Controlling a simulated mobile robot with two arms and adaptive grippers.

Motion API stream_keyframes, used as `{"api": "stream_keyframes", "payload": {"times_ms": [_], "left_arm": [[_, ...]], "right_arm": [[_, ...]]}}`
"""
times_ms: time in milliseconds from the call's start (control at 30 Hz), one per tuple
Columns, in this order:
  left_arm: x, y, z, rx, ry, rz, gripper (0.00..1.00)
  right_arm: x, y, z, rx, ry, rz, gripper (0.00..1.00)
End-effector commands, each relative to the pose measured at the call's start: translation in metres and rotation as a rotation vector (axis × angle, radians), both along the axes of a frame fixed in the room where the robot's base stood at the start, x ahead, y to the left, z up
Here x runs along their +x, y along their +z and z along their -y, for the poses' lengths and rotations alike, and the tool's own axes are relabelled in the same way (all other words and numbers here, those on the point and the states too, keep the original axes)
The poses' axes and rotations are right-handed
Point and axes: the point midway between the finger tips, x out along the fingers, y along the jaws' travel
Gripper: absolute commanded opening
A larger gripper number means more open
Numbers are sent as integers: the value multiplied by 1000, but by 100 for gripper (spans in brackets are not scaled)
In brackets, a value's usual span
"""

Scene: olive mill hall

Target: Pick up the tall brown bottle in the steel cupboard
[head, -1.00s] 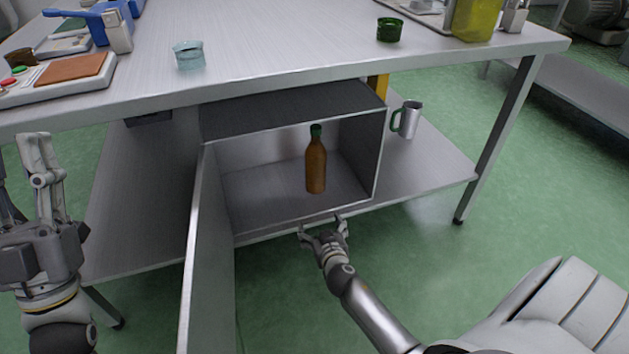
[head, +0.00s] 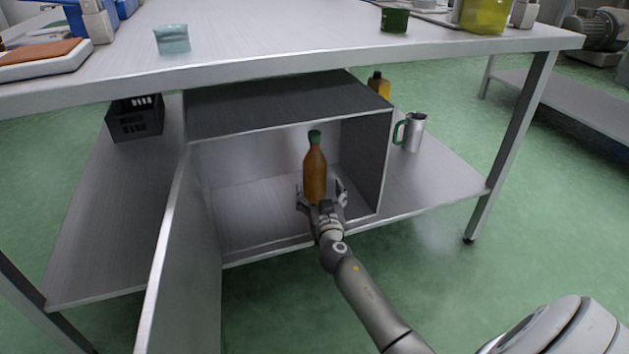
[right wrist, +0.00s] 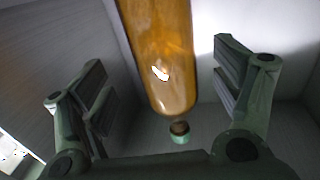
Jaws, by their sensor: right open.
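The tall brown bottle (head: 314,172) with a green cap stands upright inside the open steel cupboard (head: 290,118), on the shelf under the table. My right gripper (head: 321,191) is at the cupboard's front opening, its fingers open on either side of the bottle's lower part. In the right wrist view the bottle (right wrist: 162,55) appears upside down, between the two open fingers, with a gap visible on each side. The bottle's base is hidden behind my gripper in the head view. My left gripper is out of view.
The cupboard door (head: 172,260) stands open at the left. A steel jug (head: 413,132) with a green handle and an amber bottle (head: 379,84) are right of the cupboard. A black crate (head: 136,117) is left of it. The tabletop (head: 280,45) overhangs above.

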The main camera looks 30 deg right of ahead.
Motion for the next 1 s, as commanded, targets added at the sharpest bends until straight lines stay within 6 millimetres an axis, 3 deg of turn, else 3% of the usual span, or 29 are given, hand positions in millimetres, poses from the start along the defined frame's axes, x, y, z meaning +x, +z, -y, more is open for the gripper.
{"api": "stream_keyframes", "payload": {"times_ms": [433, 767, 1000], "left_arm": [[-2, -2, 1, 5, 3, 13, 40], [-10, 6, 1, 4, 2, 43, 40], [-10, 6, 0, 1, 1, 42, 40]], "right_arm": [[45, 7, 15, 0, 1, 0, 84], [51, 8, 18, 1, 0, 0, 84], [51, 8, 18, 1, 0, 0, 56]]}}
